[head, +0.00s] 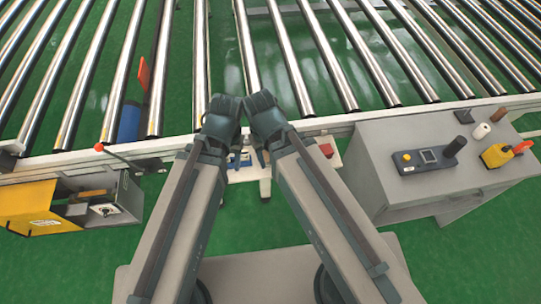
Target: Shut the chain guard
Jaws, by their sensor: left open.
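A yellow panel (28,207), which looks like the chain guard's cover, stands open at the left end of a grey housing (130,196) below the conveyor's front rail. The housing's inside is exposed, with a dark part and a round knob on a light plate. My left gripper (226,107) is at the dark far end of my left arm, at the middle of the rail, well right of the panel. It is open, with nothing seen in it. My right gripper (265,110) is close beside it; its jaws cannot be made out. Both are apart from the panel.
A roller conveyor (245,45) spans the back. A grey cabinet (420,135) at the right bears a control box (425,158) and a yellow item (497,155). The green floor before the housing is clear.

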